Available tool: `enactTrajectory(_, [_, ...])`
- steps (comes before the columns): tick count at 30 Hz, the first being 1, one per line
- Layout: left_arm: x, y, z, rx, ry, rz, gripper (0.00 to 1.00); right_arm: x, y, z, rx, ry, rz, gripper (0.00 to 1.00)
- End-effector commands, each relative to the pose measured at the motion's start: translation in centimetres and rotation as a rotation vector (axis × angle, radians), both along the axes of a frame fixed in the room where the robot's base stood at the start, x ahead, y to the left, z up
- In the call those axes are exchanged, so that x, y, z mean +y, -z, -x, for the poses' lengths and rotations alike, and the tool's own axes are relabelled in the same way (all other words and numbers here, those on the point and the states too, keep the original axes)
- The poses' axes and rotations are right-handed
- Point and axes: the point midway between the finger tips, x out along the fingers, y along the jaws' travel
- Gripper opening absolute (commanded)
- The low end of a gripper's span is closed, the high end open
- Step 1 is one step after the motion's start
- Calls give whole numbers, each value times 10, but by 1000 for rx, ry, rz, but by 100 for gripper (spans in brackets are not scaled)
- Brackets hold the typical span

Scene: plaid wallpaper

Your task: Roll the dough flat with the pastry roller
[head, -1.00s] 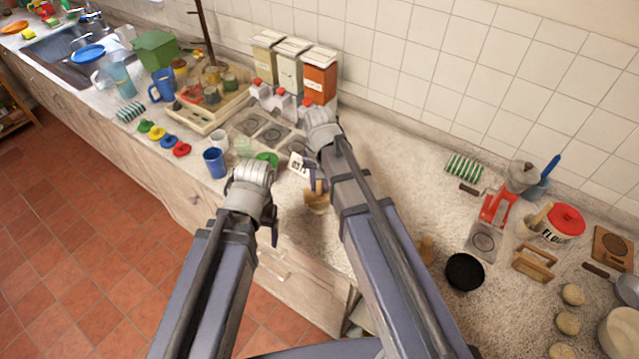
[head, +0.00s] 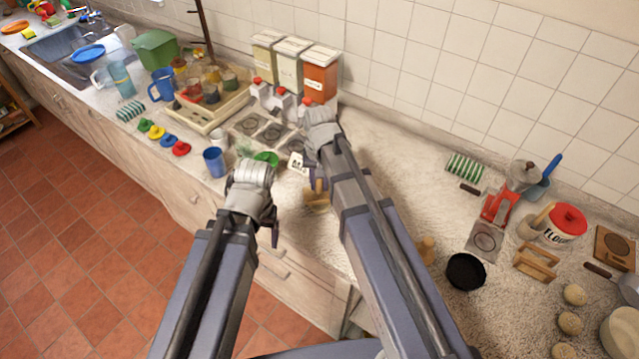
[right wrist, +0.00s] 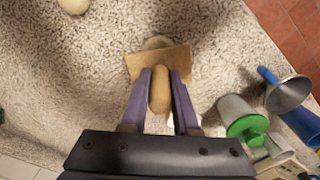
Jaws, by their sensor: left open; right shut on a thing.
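The wooden pastry roller (right wrist: 176,58) is in my right gripper (right wrist: 160,78), whose purple fingers are shut on its rounded handle. In the head view the roller (head: 317,201) shows below my right gripper (head: 316,186), near the counter's front edge. A pale, round piece of dough (right wrist: 157,43) shows just beyond the roller in the right wrist view, partly hidden by it. I cannot tell whether roller and dough touch. My left gripper (head: 275,234) is open and empty, in front of the counter's edge.
A blue cup (head: 214,162) and a green lid (head: 266,159) lie left of the roller. Canisters (head: 320,75) stand behind. Several pale balls (head: 574,294), a black bowl (head: 465,271) and a flour jar (head: 562,224) are at right. The counter between is mostly clear.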

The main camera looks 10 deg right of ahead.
Motion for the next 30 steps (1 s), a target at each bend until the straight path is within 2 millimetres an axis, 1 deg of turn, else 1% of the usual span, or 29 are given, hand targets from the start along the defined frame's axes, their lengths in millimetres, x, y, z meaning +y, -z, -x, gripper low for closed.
enactTrajectory(3, [0,5,0,0,0,0,79,0,5,-4,0,0,0,0])
enactTrajectory(7, [0,4,0,0,0,0,79,0,4,-3,0,0,0,0])
enactTrajectory(15, [0,3,0,0,0,0,79,0,3,6,0,0,0,0])
enactTrajectory(19, [0,3,0,0,0,0,79,0,3,6,0,0,0,0])
enactTrajectory(30, [0,8,0,0,0,0,79,0,8,17,0,0,0,0])
